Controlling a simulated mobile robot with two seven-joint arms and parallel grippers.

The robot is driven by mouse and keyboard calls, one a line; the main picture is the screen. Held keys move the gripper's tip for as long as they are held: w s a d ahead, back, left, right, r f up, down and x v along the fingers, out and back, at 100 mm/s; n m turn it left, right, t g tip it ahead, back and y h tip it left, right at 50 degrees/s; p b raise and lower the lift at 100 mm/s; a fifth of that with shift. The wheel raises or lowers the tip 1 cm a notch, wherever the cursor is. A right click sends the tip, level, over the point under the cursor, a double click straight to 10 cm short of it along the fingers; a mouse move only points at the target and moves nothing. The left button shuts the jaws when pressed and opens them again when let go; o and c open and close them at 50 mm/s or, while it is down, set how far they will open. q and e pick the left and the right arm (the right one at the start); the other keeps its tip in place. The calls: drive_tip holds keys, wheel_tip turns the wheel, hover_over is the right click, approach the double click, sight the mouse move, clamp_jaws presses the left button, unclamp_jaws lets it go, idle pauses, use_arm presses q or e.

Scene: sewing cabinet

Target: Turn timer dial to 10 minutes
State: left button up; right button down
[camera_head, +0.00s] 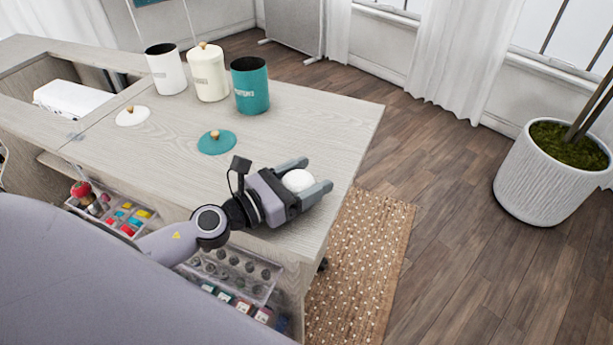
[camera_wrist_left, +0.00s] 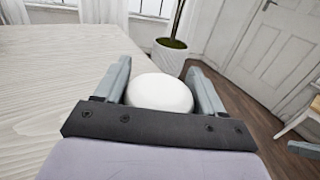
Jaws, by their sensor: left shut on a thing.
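The timer is a smooth white round thing (camera_head: 298,181) near the right end of the wooden cabinet top. My left gripper (camera_head: 312,177) comes in from the left, and its two grey fingers are shut on the timer, one on each side. In the left wrist view the timer (camera_wrist_left: 162,92) sits between the fingers as a plain white dome. No dial marks or numbers can be made out on it.
A teal lid (camera_head: 216,142), a white lid (camera_head: 132,116), a teal canister (camera_head: 250,88), a cream canister (camera_head: 208,75) and a white canister (camera_head: 166,70) stand farther back on the cabinet top (camera_head: 320,115). Open trays of sewing supplies (camera_head: 235,272) are below the front edge.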

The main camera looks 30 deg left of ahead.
idle(0.7)
use_arm(q)
drive_tip(key=o, duration=1)
drive_tip(key=b+v, duration=0.2)
drive_tip(key=v, duration=0.3)
drive_tip(key=shift+s+a+f+b, duration=0.1)
drive_tip(key=shift+s+f+b, duration=0.1)
drive_tip(key=shift+b, duration=0.15)
drive_tip(key=shift+s+a+r+b, duration=0.1)
drive_tip(key=shift+s+a+b, duration=0.25)
drive_tip(key=shift+s, duration=0.4)
drive_tip(key=shift+r, duration=0.1)
